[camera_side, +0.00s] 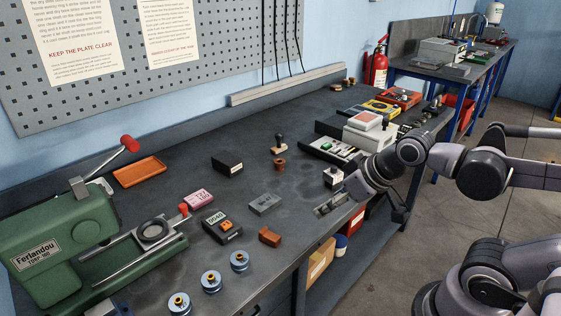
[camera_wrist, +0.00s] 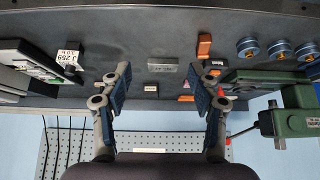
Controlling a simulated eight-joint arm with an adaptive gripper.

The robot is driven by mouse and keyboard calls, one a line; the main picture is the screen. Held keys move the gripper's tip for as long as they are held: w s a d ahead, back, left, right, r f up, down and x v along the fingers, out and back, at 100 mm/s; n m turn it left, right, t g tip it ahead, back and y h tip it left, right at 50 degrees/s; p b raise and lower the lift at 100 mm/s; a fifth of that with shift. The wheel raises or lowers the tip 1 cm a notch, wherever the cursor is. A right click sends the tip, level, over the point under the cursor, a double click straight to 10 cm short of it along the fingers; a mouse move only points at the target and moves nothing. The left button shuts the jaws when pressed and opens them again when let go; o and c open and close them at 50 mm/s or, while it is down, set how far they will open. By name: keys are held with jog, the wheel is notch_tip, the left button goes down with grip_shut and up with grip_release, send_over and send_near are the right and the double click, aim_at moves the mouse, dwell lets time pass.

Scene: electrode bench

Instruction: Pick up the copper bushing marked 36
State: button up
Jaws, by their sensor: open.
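A small copper-brown cylinder (camera_side: 279,164), which looks like the bushing, stands on the dark bench just in front of a wooden-handled stamp (camera_side: 279,144). No number is readable on it. In the wrist view a reddish-brown bit (camera_wrist: 110,77) shows beside the left finger, and I cannot tell if it is the same piece. My gripper (camera_wrist: 165,78) is open and empty, its two fingers spread wide above the bench. In the side view my gripper (camera_side: 357,190) is over the front edge, to the right of the cylinder; its fingertips are hard to make out.
A green press (camera_side: 62,245) and blue round pieces (camera_side: 211,281) stand at the near left. A white device (camera_side: 369,130) is at the right. Bench around the cylinder is mostly bare.

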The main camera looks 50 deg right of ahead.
jog(key=w+d+r+n+g, duration=0.1)
jog(key=w+d+r+n, duration=0.1)
jog(key=w+r+n, duration=0.3)
jog(key=n+g+h, duration=0.3)
jog(key=n, duration=1.9)
send_over(279, 169)
jog(key=s, duration=0.1)
notch_tip(279, 169, down, 8)
jog(key=shift+a+x, duration=0.2)
jog(key=shift+x, duration=1.3)
jog(key=shift+a+x, duration=0.15)
jog(key=shift+x, duration=1.35)
jog(key=shift+f, duration=0.1)
grip_shut()
